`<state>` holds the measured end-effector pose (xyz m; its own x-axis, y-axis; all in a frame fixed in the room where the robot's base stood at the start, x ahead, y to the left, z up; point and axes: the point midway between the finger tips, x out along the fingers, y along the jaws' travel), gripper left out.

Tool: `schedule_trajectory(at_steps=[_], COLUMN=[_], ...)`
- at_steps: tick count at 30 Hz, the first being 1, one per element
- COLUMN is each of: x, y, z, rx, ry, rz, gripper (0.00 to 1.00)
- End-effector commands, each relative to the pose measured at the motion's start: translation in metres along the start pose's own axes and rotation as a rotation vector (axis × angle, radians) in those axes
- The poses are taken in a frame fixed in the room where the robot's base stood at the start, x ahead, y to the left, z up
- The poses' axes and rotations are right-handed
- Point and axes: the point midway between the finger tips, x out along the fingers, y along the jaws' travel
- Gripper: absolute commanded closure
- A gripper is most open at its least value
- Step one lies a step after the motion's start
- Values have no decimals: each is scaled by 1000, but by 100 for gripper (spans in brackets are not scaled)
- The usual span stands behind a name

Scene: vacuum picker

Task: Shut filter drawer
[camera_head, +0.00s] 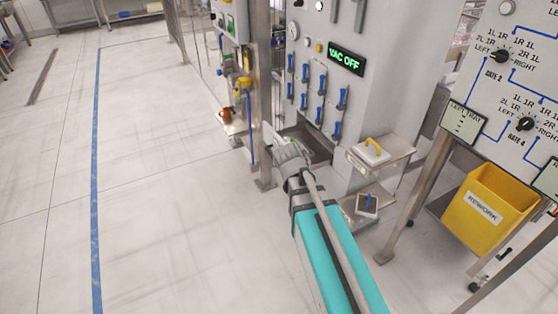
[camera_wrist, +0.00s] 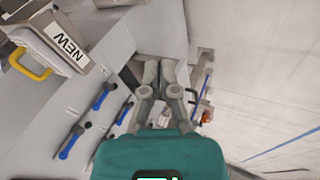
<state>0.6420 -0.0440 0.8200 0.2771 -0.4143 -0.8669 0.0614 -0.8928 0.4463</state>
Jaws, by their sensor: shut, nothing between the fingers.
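The filter drawer (camera_head: 318,149) seems to be the grey tray-like part low on the front of the vacuum cabinet (camera_head: 366,100). My arm and gripper cover much of it, so I cannot tell how far it stands out. My gripper (camera_head: 270,136) is in front of the cabinet's lower face, just left of this part. In the wrist view my gripper (camera_wrist: 158,68) shows its fingers together with nothing between them. I cannot tell whether the fingers touch the drawer.
A white filter block with a yellow handle (camera_head: 371,152) sits on a side shelf; it reads "NEW" in the wrist view (camera_wrist: 62,42). Blue-handled valves (camera_head: 320,92) line the cabinet below the "VAC OFF" display (camera_head: 346,60). A yellow bin (camera_head: 488,205) stands right. Floor at left is clear.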

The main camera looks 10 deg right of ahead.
Motion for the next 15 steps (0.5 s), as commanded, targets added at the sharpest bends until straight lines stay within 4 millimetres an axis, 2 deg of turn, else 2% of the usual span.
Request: schedule_trajectory(at_steps=[1,3,15], x=[18,28,76], y=[-7,-8,-25], z=[-7,-17,-76], rx=[-15,-38,-186], ry=[24,57,252], rz=[33,82,352], gripper=[100,100,100])
